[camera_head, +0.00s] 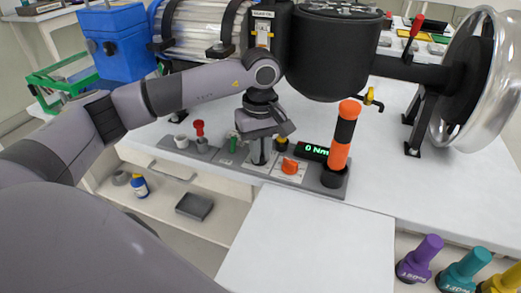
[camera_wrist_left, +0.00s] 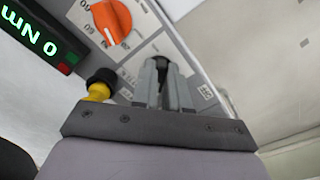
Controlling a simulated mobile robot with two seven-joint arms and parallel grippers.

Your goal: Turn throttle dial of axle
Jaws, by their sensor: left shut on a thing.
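My left gripper (camera_head: 260,158) reaches down onto the grey control panel (camera_head: 225,158) below the axle (camera_head: 330,50). In the left wrist view its fingers (camera_wrist_left: 164,75) are close together around a small dark knob (camera_wrist_left: 161,61) on a white labelled plate. The fingers hide most of this knob, and its label cannot be read. An orange dial (camera_head: 290,166) with a numbered scale sits just right of the gripper, apart from it; it also shows in the left wrist view (camera_wrist_left: 112,20). The display (camera_head: 314,151) reads 0 Nm. My right gripper is not in view.
A yellow-and-black button (camera_wrist_left: 100,85) stands close beside the fingers. An orange-and-black handled tool (camera_head: 343,140) stands upright at the panel's right end. A red-topped lever (camera_head: 199,128) and a green switch (camera_head: 233,143) are left of the gripper. The white front surface (camera_head: 310,245) is clear.

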